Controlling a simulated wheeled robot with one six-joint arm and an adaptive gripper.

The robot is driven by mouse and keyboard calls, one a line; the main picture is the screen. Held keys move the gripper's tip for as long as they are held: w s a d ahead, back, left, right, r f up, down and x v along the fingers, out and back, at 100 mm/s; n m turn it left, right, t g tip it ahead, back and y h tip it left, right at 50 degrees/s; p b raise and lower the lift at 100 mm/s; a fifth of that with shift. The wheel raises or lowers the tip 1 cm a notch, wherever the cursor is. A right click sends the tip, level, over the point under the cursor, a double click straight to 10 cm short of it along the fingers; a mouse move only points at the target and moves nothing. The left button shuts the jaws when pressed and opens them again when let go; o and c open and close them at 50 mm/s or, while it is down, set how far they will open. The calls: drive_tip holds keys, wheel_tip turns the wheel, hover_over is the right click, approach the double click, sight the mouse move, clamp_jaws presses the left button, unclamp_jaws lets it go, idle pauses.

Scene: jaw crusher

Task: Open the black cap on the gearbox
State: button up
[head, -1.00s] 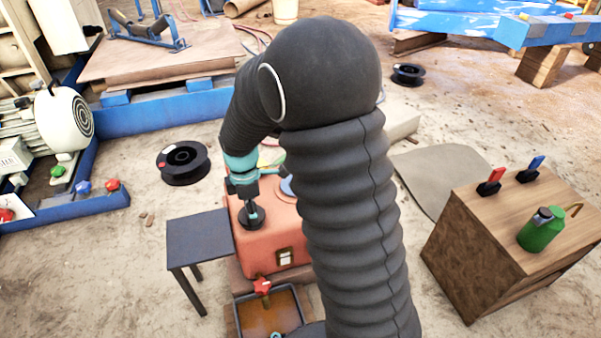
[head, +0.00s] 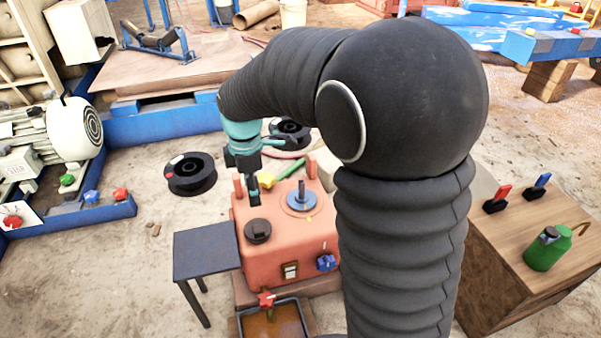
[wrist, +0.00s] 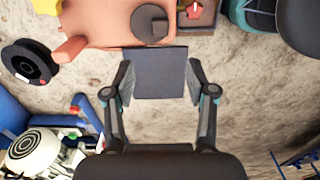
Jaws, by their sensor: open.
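The gearbox (head: 285,250) is an orange-red box, left of my arm in the head view. The round black cap (head: 258,231), with a raised grip on top, sits on its top face near the left front corner. I cannot tell whether it is loose. My gripper (head: 252,204) is raised above the gearbox, behind the cap in the picture, pointing down. In the wrist view, my gripper (wrist: 158,66) is open and empty, its fingers wide apart. The cap (wrist: 150,22) shows there beyond the fingertips, near the top edge, on the gearbox (wrist: 105,22).
A small dark table (head: 205,246) stands left of the gearbox, and shows between my fingers in the wrist view (wrist: 160,75). An open tray (head: 272,319) stands in front. A blue disc with a post (head: 301,198) and blue knob (head: 326,263) are on the gearbox. A wooden crate (head: 520,250) is right.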

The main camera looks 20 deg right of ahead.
drive_tip(key=s+d+r+m+t+p, duration=0.1)
drive_tip(key=s+d+r+m+p, duration=0.1)
drive_tip(key=s+r+m, duration=0.3)
drive_tip(key=s+d+r+m+t+p, duration=0.2)
drive_tip(key=s+d+r+m, duration=0.3)
drive_tip(key=s+r+m, duration=0.1)
drive_tip(key=shift+s+d+r, duration=0.25)
drive_tip(key=shift+s+r, duration=0.5)
drive_tip(key=shift+s, duration=0.35)
